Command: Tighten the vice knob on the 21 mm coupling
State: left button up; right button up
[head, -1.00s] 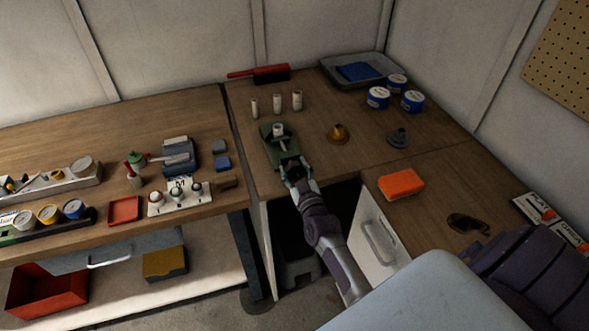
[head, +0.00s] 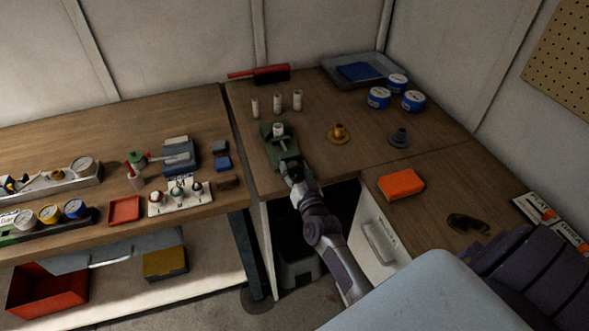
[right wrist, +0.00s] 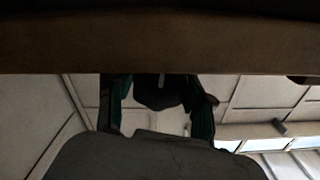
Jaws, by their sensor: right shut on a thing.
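The green vice (head: 285,147) sits near the front edge of the back bench. A pale, short coupling (head: 278,130) stands upright in it at its far end. My right gripper (head: 294,172) is at the near end of the vice, by the bench edge, shut on the vice knob. The fingers hide most of the knob in the head view. In the right wrist view a dark rounded piece, apparently the knob (right wrist: 158,92), shows between the two fingers. My left gripper is not in view.
Several pale cylinders (head: 276,103) stand behind the vice. An orange sponge (head: 401,185) lies farther right. The bench edge (right wrist: 160,45) crosses the right wrist view.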

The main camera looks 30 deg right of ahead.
jog(key=shift+m, duration=0.4)
jog(key=o, duration=1.2)
jog(key=shift+s, duration=0.1)
jog(key=v, duration=1.2)
